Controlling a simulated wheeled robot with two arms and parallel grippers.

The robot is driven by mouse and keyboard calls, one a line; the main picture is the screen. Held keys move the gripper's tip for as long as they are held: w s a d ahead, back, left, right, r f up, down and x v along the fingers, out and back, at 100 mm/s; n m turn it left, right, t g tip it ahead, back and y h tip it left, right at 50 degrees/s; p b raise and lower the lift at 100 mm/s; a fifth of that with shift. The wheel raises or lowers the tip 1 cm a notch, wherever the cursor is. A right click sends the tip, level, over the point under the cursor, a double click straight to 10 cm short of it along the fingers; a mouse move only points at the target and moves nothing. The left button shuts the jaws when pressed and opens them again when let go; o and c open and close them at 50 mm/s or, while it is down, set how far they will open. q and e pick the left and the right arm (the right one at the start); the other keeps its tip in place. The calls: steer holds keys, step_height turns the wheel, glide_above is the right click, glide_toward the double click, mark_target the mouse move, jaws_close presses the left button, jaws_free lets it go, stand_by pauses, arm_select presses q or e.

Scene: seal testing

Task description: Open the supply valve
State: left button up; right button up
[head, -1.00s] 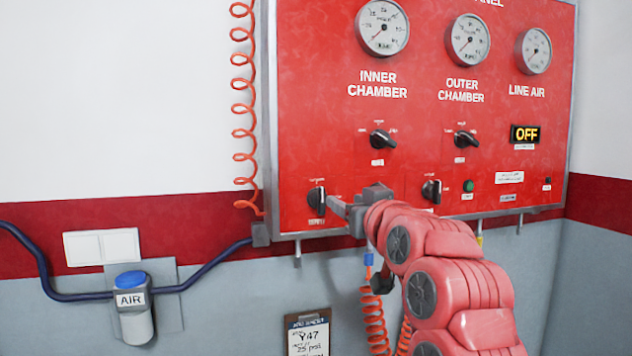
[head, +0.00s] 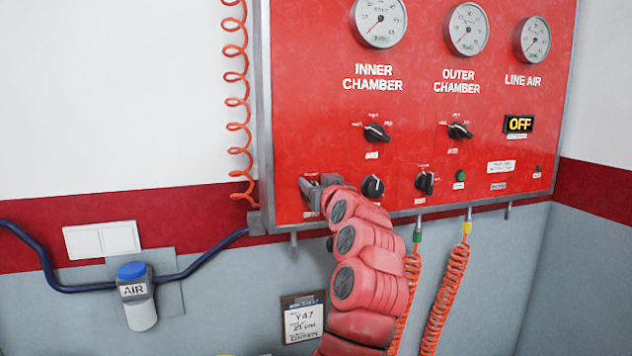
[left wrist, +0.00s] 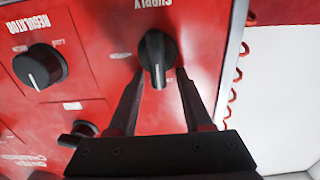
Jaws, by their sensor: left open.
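The supply valve is a black knob (left wrist: 157,58) under the SUPPLY label on the red panel (head: 330,130). In the left wrist view, which shows the panel upside down, the knob's grip bar runs roughly up and down. My left gripper (head: 312,188) is at the panel's lower left corner in the head view and largely hides the knob there. In the left wrist view, its two dark fingers (left wrist: 160,82) are open, one on each side of the knob, with visible gaps. My right gripper is in neither view.
The regulator knob (head: 373,187) is close to the right of my gripper. Other knobs, including one at lower right (head: 425,183), and gauges are on the panel. A coiled orange hose (head: 237,100) hangs left of the panel. A blue-capped AIR unit (head: 135,295) is on the wall.

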arm_select(q)
jaws_close()
steer(key=shift+f, duration=0.15)
steer(key=shift+d+f+m+b, duration=0.2)
steer(key=shift+m+b, duration=0.3)
steer(key=shift+b, duration=0.35)
steer(key=m+b, duration=0.2)
steer(key=m, duration=0.3)
steer(key=d+f+m+b, duration=0.1)
steer(key=m+b, duration=0.1)
steer(key=m, duration=0.4)
steer(key=w+d+f+m+b, duration=0.1)
steer(key=m+b, duration=0.1)
steer(key=m, duration=0.3)
steer(key=shift+d+f+m, duration=0.15)
steer(key=shift+f+m, duration=0.1)
steer(key=shift+m, duration=0.15)
